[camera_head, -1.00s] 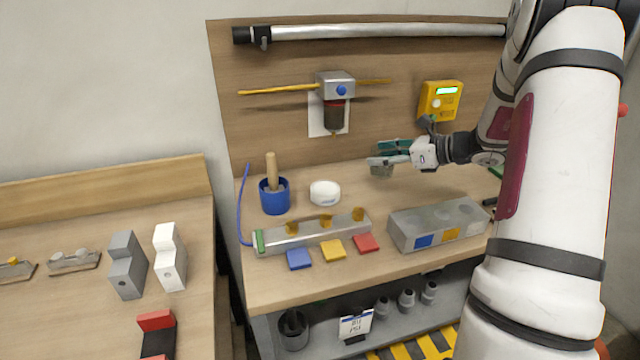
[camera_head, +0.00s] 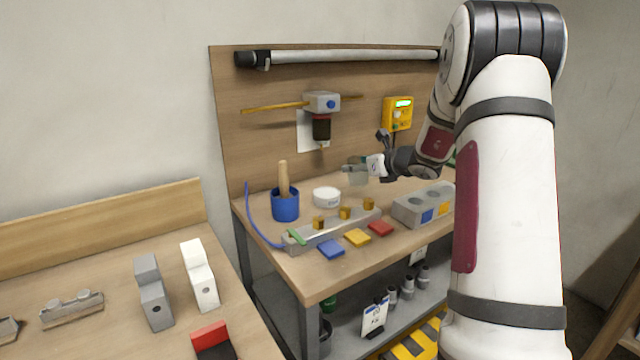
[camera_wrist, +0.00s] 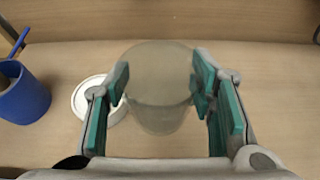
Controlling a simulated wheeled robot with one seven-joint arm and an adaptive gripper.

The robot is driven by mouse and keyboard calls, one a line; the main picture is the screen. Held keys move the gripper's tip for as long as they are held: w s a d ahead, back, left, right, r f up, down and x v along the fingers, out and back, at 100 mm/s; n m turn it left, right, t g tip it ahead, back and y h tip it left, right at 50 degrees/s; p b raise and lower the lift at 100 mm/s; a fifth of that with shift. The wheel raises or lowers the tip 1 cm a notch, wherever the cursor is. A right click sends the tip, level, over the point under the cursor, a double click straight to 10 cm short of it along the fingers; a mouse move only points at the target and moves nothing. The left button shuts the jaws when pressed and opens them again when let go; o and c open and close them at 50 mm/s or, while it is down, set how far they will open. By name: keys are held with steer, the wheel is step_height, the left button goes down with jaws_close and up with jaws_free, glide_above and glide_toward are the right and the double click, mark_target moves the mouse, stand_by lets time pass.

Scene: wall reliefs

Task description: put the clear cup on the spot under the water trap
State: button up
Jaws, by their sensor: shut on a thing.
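My gripper (camera_head: 352,172) is shut on the clear cup, a smoky see-through tumbler (camera_wrist: 160,88), which sits upright between the teal finger pads in the wrist view. In the head view the cup is small and hard to make out at the fingertips. The gripper is in front of the back board, lower and to the right of the water trap (camera_head: 321,127), a grey block with a blue knob and dark bowl. The cup appears above the bench top.
A white round tub (camera_head: 326,197) and a blue pot with a wooden handle (camera_head: 285,206) stand left of the gripper. A grey rail with amber blocks (camera_head: 332,231) lies in front, a grey holed block (camera_head: 422,205) to the right.

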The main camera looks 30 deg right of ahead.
steer(key=w+a, duration=0.1)
steer(key=w, duration=0.3)
steer(key=w+a+f, duration=0.1)
steer(key=w, duration=0.4)
steer(key=w+a, duration=0.1)
steer(key=w, duration=0.4)
steer(key=shift+w+f, duration=0.2)
steer(key=shift+f, duration=0.05)
steer(key=shift+w+f, duration=0.15)
steer(key=shift+w, duration=0.15)
steer(key=shift+f, duration=1.6)
steer(key=shift+f, duration=0.1)
steer(key=o, duration=1.2)
steer(key=shift+o, duration=0.2)
